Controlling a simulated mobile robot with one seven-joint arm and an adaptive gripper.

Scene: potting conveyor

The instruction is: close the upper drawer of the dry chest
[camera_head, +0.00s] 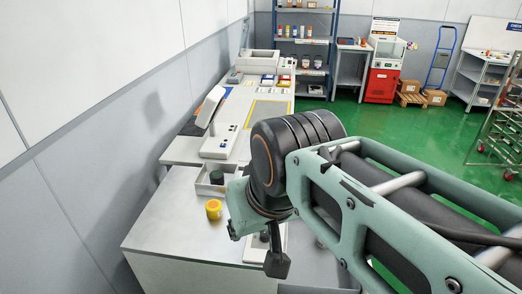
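I cannot make out the dry chest or its upper drawer for sure; my arm covers much of the middle and right. A small open-topped white box (203,189) with a dark round object (216,177) in it stands on the near grey bench, left of my wrist. I cannot tell whether it is a drawer. My gripper (275,260) points down over the right part of this bench. One dark finger shows, beside a pale flat piece (283,240) partly hidden behind it. Its opening and anything between the fingers are hidden.
A yellow jar (213,209) stands on the near bench (165,225), left of my gripper. A long white bench (185,149) with a tilted panel (211,106) runs behind it. The wall closes the left side. Green floor (350,115) is free beyond my arm.

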